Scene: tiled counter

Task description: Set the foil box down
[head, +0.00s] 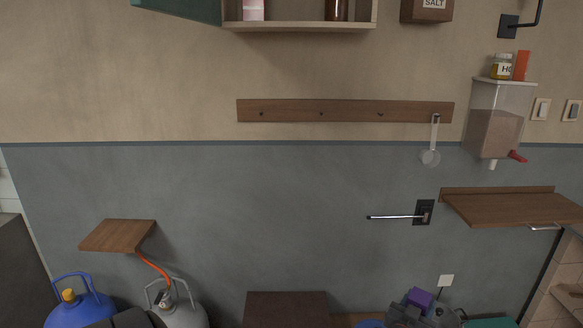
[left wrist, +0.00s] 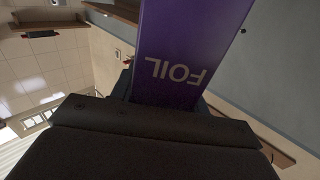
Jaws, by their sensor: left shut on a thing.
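The purple foil box (head: 419,297) shows small at the bottom edge of the head view, right of the middle. In the left wrist view the foil box (left wrist: 185,50) is large, with its FOIL lettering upside down. My left gripper (head: 407,311) is shut on the box; its dark fingers also show at the box's sides in the left wrist view (left wrist: 165,92). The box's gripped end is hidden behind the gripper body. I cannot tell from these frames whether the box touches a surface. My right gripper is not seen.
A wooden shelf (head: 515,208) juts from the wall at right, with a metal bar (head: 395,217) left of it. A small shelf (head: 118,235) is at left, above blue (head: 80,308) and grey (head: 183,308) canisters. A brown block (head: 287,308) stands at bottom centre.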

